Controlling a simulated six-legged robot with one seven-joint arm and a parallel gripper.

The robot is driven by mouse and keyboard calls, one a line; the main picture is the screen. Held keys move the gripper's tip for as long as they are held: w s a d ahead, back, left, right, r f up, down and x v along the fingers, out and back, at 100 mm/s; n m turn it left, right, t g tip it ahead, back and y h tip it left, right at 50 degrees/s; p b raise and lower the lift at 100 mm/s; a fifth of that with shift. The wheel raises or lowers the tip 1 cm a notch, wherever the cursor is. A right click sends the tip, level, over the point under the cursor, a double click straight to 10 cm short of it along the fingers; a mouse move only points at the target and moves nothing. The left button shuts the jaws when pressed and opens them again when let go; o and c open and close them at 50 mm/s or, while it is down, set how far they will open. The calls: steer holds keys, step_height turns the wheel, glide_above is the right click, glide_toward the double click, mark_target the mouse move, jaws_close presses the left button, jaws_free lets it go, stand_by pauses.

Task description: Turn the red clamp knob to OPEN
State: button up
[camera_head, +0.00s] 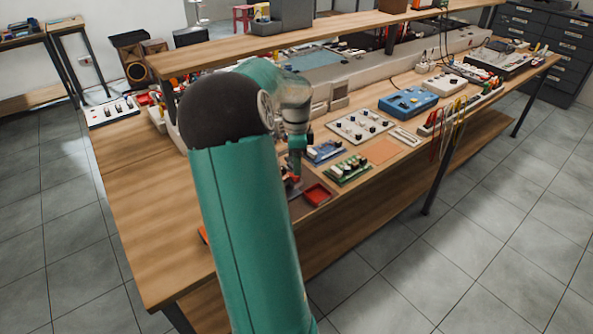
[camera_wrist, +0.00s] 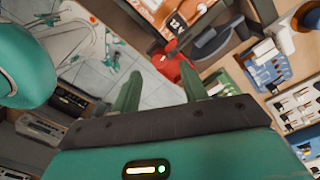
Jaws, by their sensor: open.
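In the wrist view, a red part (camera_wrist: 177,69), which looks like the clamp knob, lies just beyond the right finger's tip. I cannot tell whether they touch or which way the knob is turned. My arm hides part of this area.
A red tray (camera_head: 316,194) sits near the bench's front edge. Green (camera_head: 347,169) and blue (camera_head: 325,151) boards, a white knobbed panel (camera_head: 359,126) and a blue box (camera_head: 408,102) stand to the right. A raised shelf (camera_head: 220,52) runs behind.

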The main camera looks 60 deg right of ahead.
steer(key=shift+f, duration=1.9)
steer(key=shift+c, duration=0.2)
jaws_close()
